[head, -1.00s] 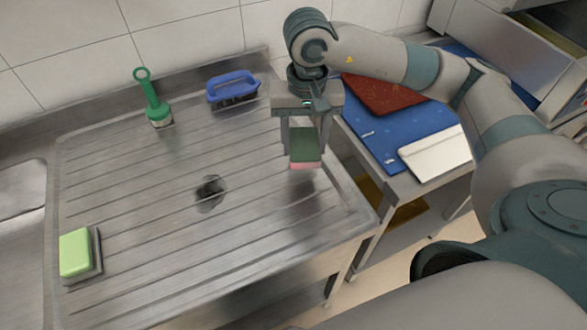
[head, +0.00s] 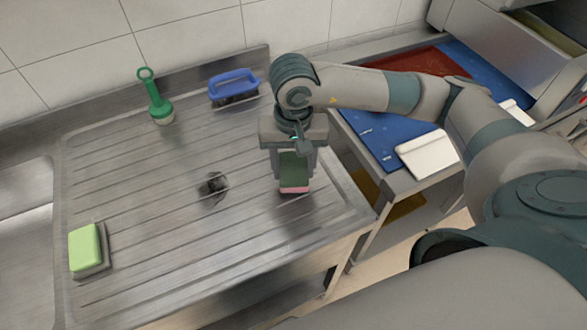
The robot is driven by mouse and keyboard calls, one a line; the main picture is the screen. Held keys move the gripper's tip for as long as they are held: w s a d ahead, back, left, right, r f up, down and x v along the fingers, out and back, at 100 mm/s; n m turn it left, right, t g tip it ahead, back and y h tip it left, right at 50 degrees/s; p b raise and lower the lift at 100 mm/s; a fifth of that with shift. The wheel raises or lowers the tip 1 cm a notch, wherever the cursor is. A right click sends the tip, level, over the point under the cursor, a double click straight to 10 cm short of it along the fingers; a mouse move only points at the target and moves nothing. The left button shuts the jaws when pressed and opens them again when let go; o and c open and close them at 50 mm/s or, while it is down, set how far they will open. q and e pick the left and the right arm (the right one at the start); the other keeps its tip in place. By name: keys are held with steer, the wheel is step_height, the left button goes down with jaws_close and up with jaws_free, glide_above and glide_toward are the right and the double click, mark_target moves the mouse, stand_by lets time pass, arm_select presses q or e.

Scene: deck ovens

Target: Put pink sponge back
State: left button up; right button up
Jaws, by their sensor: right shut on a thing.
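The pink sponge (head: 294,188) has a dark green top side and a pink lower side. My right gripper (head: 294,172) is shut on it, over the right part of the ribbed steel drainboard (head: 150,240). I cannot tell whether the sponge touches the board or hangs just above it. A light green sponge (head: 86,248) lies on a grey holder (head: 106,262) at the front left of the board. My left gripper is not in view.
A green-handled brush (head: 158,105) and a blue-handled brush (head: 234,88) stand at the back of the board.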

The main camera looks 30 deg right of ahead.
steer(key=shift+f+p, duration=0.3)
steer(key=shift+f, duration=0.7)
steer(key=shift+f+b, duration=0.2)
steer(key=shift+b, duration=0.15)
steer(key=o, duration=1)
steer(key=shift+r, duration=0.15)
